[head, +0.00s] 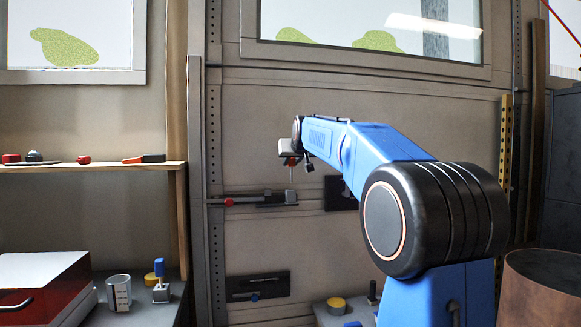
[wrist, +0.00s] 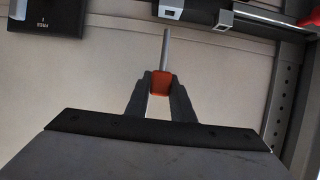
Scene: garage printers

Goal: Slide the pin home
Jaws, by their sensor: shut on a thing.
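My gripper (wrist: 160,78) is shut on the red-orange head of a pin (wrist: 166,48), with one dark finger on each side of it. The thin grey shaft points away from the fingers. In the head view, the pin (head: 292,174) hangs upright under my gripper (head: 291,154), its tip near the right end of a slide bolt. The slide bolt (head: 262,199) lies level on the door and has a red knob (head: 229,202) at its left. In the wrist view, the tip is apart from the bolt's end block (wrist: 171,8). I cannot tell whether they line up in depth.
A dark plate (wrist: 45,17) is on the door beside the bolt. Another dark plate with a blue knob (head: 258,286) is lower down. A shelf (head: 90,168) with small tools, a red box (head: 45,285) and a cup (head: 118,292) stand left. A brown drum (head: 540,290) stands right.

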